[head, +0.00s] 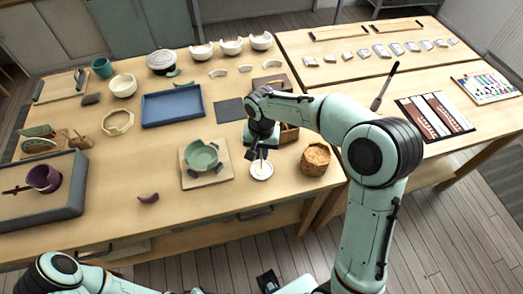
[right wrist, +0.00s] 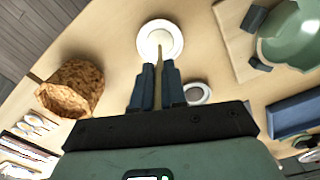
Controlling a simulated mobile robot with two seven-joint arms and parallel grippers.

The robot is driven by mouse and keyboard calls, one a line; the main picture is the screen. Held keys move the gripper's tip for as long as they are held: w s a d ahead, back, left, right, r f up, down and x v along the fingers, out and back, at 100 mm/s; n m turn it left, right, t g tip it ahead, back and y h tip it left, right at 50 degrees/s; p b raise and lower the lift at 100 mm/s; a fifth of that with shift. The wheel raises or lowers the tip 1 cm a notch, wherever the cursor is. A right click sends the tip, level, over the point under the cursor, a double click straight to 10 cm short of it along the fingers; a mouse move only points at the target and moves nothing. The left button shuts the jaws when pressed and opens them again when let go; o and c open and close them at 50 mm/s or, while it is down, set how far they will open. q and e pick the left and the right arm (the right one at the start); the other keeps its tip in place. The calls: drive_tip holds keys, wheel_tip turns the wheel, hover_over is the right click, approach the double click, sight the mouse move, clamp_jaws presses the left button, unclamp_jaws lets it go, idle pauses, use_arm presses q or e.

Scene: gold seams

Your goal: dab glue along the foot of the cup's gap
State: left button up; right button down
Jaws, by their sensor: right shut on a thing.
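My right gripper (head: 260,152) is shut on a thin tan stick (right wrist: 156,62) and points down over a small white dish (head: 261,170). In the right wrist view, the stick's far end reaches into the dish (right wrist: 176,39), at the pale fill in its middle; whether it touches is unclear. The purple cup (head: 43,178) stands at the far left on a grey tray (head: 65,205), with a dark bar beside it. Its gap cannot be made out. A purple curved shard (head: 149,198) lies on the table. Part of my left arm shows at the bottom left; its gripper is out of view.
A green bowl (head: 200,155) sits on a wooden board (head: 207,180) between dark blocks, left of the dish. A woven basket (head: 315,159) stands right of the dish. A blue tray (head: 172,106) lies behind. The table front around the shard is clear.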

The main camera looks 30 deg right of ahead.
use_arm(q)
drive_tip(key=shift+s+f+b, duration=0.2)
drive_tip(key=shift+f+b, duration=0.1)
drive_tip(key=shift+f, duration=0.05)
use_arm(e)
drive_tip(key=shift+f, duration=0.55)
idle(0.7)
use_arm(q)
drive_tip(key=shift+r, duration=0.1)
use_arm(e)
drive_tip(key=shift+r, duration=0.1)
drive_tip(key=shift+r+p, duration=1.95)
drive_tip(key=shift+r, duration=1.55)
use_arm(q)
drive_tip(key=w+r, duration=0.1)
drive_tip(key=r, duration=0.1)
drive_tip(key=w+r, duration=0.2)
drive_tip(key=shift+w+r, duration=0.1)
drive_tip(key=shift+r, duration=0.2)
use_arm(e)
drive_tip(key=shift+f, duration=0.1)
